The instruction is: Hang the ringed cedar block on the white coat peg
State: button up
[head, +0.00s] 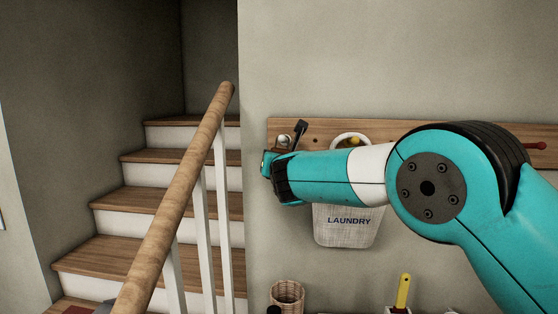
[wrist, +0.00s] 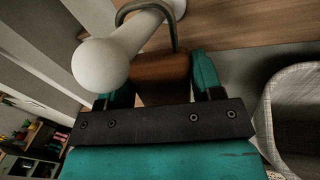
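The cedar block (wrist: 162,75) is reddish brown and sits between the two fingers of my gripper (wrist: 163,88) in the wrist view, with both fingers close against its sides. Its grey metal ring (wrist: 173,32) arches up from the block and crosses the white coat peg (wrist: 130,38). One side of the ring passes in front of the peg and the other goes behind it, so it appears to be around the peg. In the head view my gripper (head: 270,164) is just below the white peg's knob (head: 283,140); the block is not clearly visible there.
The peg sticks out from a wooden wall board (head: 380,128). A black peg (head: 300,130) is close to its right. A laundry bag (head: 347,230) hangs beyond, partly behind my arm. A red peg (head: 535,145) is far right. A wooden handrail (head: 180,190) and stairs (head: 165,200) stand left.

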jog(key=o, duration=0.3)
jog(key=shift+o, duration=0.2)
jog(key=b+v, duration=0.9)
jog(key=v, duration=0.8)
jog(key=s+d+f+m+g+b, duration=0.1)
jog(key=s+d+f+m+g, duration=0.95)
jog(key=f+m, duration=0.45)
jog(key=s+d+f+m+g, duration=0.3)
jog(key=s+m, duration=0.4)
jog(key=s, duration=0.3)
jog(key=s+d+f+m+g, duration=0.3)
jog(key=s+m, duration=0.4)
jog(key=s, duration=0.4)
jog(key=shift+d+g+b, duration=0.45)
jog(key=shift+d+g, duration=0.1)
